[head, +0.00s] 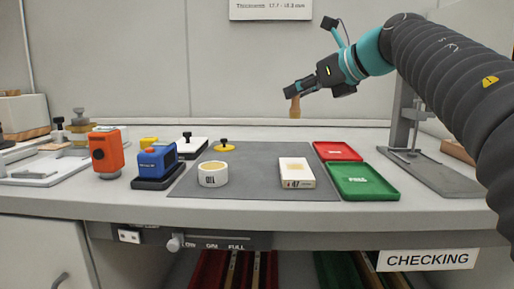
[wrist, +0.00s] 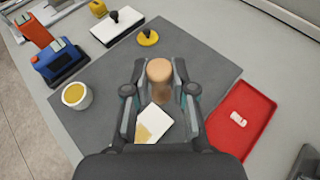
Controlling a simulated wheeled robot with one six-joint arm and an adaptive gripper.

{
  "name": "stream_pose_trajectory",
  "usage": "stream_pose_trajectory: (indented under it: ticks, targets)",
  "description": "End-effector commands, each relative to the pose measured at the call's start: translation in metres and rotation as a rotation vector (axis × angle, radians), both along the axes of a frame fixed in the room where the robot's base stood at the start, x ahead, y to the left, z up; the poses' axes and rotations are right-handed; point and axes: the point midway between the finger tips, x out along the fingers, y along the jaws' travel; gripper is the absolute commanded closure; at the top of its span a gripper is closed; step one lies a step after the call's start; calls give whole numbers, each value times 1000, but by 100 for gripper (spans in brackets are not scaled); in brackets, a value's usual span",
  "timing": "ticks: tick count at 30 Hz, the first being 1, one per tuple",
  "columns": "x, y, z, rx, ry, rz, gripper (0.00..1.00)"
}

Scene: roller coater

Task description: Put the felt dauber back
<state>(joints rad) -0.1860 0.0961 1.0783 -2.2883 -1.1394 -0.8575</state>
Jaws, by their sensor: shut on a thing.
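My gripper (head: 293,92) is raised above the back part of the grey mat (head: 250,185). It is shut on the felt dauber (head: 295,107), a tan, wood-coloured piece that hangs upright below the fingers, clear of the bench. In the wrist view the dauber (wrist: 159,72) shows its rounded top between the two fingers (wrist: 160,85). A white round pot (head: 213,174) with dark lettering stands on the mat at left. The wrist view shows yellowish contents in the pot (wrist: 76,96).
A white box (head: 297,172) lies on the mat, with red (head: 338,151) and green (head: 365,182) trays at right. A yellow disc (head: 223,148), blue device (head: 158,160) and orange device (head: 106,153) stand at left. A grey stand (head: 430,172) is at far right. Mid-mat is clear.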

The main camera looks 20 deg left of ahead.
Motion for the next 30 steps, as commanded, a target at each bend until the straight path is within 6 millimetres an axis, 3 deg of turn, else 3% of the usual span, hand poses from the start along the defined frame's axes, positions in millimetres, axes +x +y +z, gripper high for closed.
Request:
stream_pose_trajectory:
  ticks: [16,23,30]
  targets:
    - [17,97,-61,-1,2,2,100]
    - [18,110,-69,2,1,1,100]
    - [18,110,-100,0,2,0,100]
